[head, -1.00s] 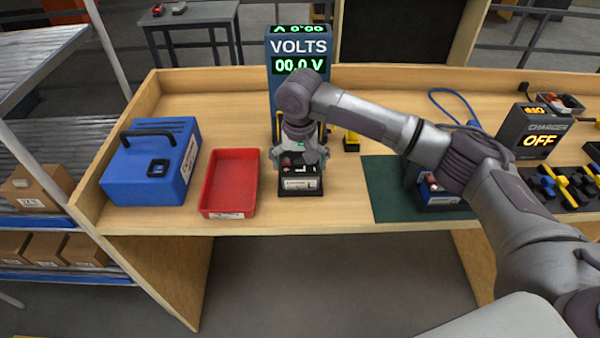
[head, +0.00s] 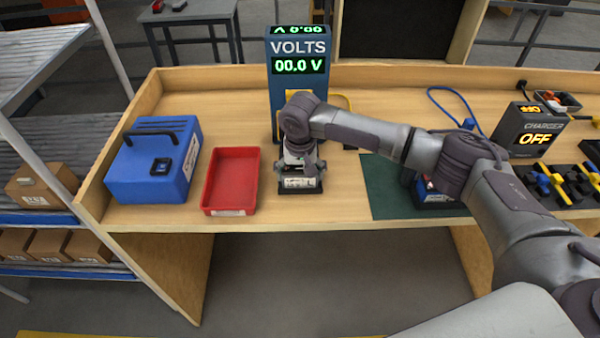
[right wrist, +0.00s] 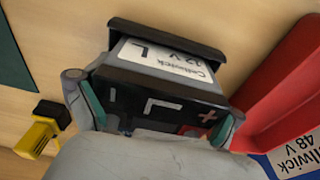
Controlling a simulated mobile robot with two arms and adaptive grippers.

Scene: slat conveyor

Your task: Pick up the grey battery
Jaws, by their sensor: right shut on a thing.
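The grey battery (head: 299,183), with a white front label, stands upright on the bench between the red tray and the green mat. In the right wrist view the battery (right wrist: 165,62) has a "Cellwick 12 V L" label and a dark top with a red plus mark. My right gripper (head: 300,174) comes down on it from above and is shut on its sides, one finger on each side in the right wrist view (right wrist: 158,112). A dark base shows under the battery; I cannot tell whether the battery is clear of it. My left gripper is out of view.
The red tray (head: 213,207) is close on the left, with a blue 48 V battery box (head: 135,190) beyond it. The voltmeter (head: 283,100) stands behind. A green mat (head: 388,200) with another battery (head: 433,198) and the charger (head: 510,140) are to the right.

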